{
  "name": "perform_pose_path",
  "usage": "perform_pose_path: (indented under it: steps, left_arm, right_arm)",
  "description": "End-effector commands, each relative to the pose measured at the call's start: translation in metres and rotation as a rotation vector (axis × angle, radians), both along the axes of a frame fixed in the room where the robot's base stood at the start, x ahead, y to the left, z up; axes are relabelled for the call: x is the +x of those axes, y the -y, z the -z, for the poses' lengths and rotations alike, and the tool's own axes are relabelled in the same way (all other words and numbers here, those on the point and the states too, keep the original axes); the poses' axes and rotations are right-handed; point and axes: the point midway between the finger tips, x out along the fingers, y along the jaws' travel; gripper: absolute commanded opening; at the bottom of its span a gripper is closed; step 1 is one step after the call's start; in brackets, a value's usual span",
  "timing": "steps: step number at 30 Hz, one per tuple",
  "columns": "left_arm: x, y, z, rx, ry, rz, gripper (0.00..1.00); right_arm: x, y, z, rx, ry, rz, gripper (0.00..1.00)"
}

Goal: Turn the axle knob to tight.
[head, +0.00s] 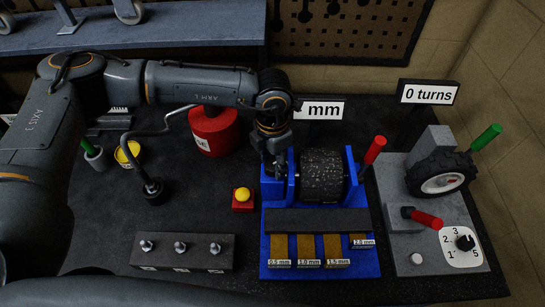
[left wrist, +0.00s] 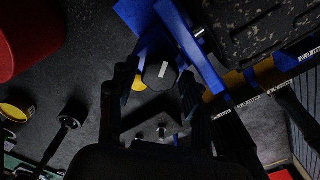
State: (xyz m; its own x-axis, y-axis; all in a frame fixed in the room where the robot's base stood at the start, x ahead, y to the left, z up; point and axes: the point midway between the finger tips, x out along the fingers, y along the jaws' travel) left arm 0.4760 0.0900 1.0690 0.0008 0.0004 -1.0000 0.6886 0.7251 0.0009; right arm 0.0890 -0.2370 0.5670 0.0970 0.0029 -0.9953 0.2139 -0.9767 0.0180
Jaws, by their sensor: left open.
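The axle knob (left wrist: 160,75) is dark with a white line across its face. It shows in the left wrist view at the left side of the blue stand (head: 370,262), which carries a black speckled roller (head: 322,175). My left gripper (left wrist: 157,88) is open, with one finger on each side of the knob in that view. I cannot tell whether the fingers touch it. In the head view my left gripper (head: 275,168) points down at the left end of the roller and hides the knob. My right gripper is not in view.
A red lever (head: 374,150) stands right of the roller. A grey stand (head: 438,215) with a wheel and a numbered dial is further right.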

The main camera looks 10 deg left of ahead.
Motion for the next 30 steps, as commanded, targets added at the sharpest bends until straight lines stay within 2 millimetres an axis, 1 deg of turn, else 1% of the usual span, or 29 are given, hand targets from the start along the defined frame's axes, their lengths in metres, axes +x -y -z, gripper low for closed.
perform_pose_path:
  steps: [8, 9, 11, 12, 14, 19, 23, 26, 30]
  left_arm:
    - [0.0, 0.0, 0.002, 0.0, 0.0, 0.0, 0.49]
    - [0.0, 0.0, 0.002, 0.0, 0.0, 0.0, 0.41]
    - [0.0, 0.0, 0.002, 0.0, 0.0, 0.0, 0.29]
    - [0.0, 0.0, 0.002, 0.0, 0.0, 0.0, 0.21]
    - [0.0, 0.0, 0.002, 0.0, 0.0, 0.0, 0.09]
    - [0.0, 0.0, 0.002, 0.001, 0.001, 0.004, 0.08]
    - [0.0, 0.0, 0.003, 0.001, 0.001, 0.026, 0.08]
    - [0.0, 0.0, 0.005, 0.0, 0.001, 0.064, 0.08]
    - [0.001, 0.0, 0.008, 0.0, 0.003, 0.147, 0.08]
  right_arm:
    - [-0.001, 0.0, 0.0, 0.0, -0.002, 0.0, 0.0]
    - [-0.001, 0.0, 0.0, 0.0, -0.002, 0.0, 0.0]
    - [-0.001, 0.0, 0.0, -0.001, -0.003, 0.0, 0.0]
    - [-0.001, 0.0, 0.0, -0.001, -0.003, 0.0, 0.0]
    - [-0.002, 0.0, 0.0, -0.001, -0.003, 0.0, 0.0]
    - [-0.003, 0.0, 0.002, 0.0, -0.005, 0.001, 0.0]
    - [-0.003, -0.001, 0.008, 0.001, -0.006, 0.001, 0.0]
    - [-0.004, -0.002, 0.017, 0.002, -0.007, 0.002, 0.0]
    - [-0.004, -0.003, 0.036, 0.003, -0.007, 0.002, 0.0]
